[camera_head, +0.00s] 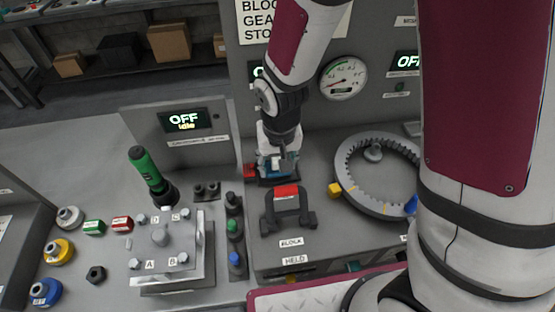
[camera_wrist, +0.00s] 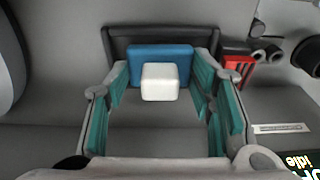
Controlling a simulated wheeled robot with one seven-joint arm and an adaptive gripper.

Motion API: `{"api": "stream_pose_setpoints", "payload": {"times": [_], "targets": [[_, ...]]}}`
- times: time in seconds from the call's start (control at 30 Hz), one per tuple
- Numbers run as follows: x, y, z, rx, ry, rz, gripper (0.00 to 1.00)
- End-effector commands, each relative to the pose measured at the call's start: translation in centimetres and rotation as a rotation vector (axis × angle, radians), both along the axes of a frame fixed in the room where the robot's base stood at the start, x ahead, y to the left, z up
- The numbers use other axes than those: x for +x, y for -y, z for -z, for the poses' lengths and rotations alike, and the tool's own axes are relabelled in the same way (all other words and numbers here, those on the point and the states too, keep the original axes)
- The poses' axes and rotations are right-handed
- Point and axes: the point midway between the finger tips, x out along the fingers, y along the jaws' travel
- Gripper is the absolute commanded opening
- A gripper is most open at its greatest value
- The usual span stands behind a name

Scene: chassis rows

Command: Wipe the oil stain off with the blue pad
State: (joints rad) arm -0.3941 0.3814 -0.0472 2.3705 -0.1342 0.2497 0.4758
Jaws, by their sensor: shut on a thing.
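The blue pad (camera_wrist: 160,56), with a white block (camera_wrist: 160,82) on its face, sits between the teal-lined fingers of my gripper (camera_wrist: 161,76) in the wrist view. The fingers are shut on the pad's two sides. A dark holder (camera_wrist: 117,42) frames the pad from behind; I cannot tell whether pad and holder touch. In the head view my gripper (camera_head: 277,168) is low over the grey bench, behind the black block handle, and mostly hides the pad. I cannot make out an oil stain in either view.
A black handle with a red top (camera_head: 287,191) stands in front of my gripper. A ring gear (camera_head: 343,178) lies to the right. A green-handled tool (camera_head: 145,167) and a lettered plate fixture (camera_head: 193,272) stand left. A red part (camera_wrist: 238,72) is beside the holder.

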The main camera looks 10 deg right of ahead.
Motion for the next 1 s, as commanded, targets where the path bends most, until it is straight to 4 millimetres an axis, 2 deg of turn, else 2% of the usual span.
{"api": "stream_pose_setpoints", "payload": {"times": [0.47, 0.83, 1.0], "targets": [[0.0, 0.0, 0.7, 0.0, 0.0, 0.0, 0.17], [0.0, -1.5, 0.5, 0.003, 0.002, -0.005, 0.17], [0.0, -1.1, 0.5, 0.005, 0.004, -0.006, 0.17]]}}
